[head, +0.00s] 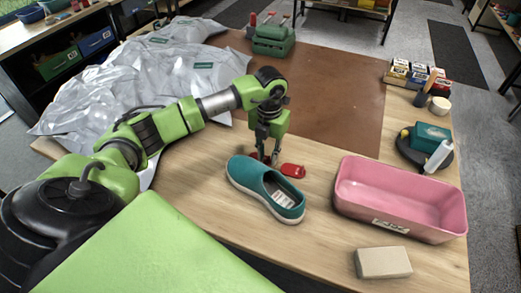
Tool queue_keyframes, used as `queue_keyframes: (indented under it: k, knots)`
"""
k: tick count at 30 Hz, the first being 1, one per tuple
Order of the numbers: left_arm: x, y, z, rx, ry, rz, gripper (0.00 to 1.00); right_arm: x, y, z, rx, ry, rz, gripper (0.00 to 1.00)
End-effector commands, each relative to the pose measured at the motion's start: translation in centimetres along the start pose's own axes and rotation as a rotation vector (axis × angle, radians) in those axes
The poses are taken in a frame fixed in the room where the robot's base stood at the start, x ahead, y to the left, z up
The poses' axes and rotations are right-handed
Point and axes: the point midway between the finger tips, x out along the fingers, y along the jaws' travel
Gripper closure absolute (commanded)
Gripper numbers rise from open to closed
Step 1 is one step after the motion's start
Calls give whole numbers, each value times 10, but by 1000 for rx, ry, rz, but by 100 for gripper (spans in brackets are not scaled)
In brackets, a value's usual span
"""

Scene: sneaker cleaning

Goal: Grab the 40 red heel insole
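A small red insole (292,170) lies on the wooden table just behind a teal sneaker (264,190). More red shows to its left, between and below my gripper's fingers. My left gripper (269,155) points straight down there, with its fingertips at or near the red piece and partly hidden by the sneaker. I cannot tell whether the fingers are closed on it. The number on the insole is too small to read. My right gripper is not in the view.
A pink tub (450,222) stands right of the sneaker. A beige block (383,262) lies in front of it. A brown mat (335,95) covers the table behind, with a green toolbox (272,40) at its far edge. Grey plastic sheeting (100,100) lies at left. Bottles and small boxes stand at right.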

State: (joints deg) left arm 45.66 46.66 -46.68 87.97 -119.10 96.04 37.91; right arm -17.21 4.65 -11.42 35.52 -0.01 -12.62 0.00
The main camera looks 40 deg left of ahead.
Motion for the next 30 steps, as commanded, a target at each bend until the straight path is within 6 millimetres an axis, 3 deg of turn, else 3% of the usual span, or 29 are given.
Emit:
queue_keyframes:
  k: [8,11,12,23,30]
  knots:
    - [6,0,0,1,-2,-1,78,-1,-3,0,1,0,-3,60]
    - [6,0,0,1,-1,-1,99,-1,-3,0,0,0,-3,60]
    - [6,0,0,1,-1,-1,100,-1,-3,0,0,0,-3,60]
    - [4,0,1,1,-2,-1,100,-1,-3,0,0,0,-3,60]
    - [-27,0,2,1,-8,-1,100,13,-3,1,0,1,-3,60]
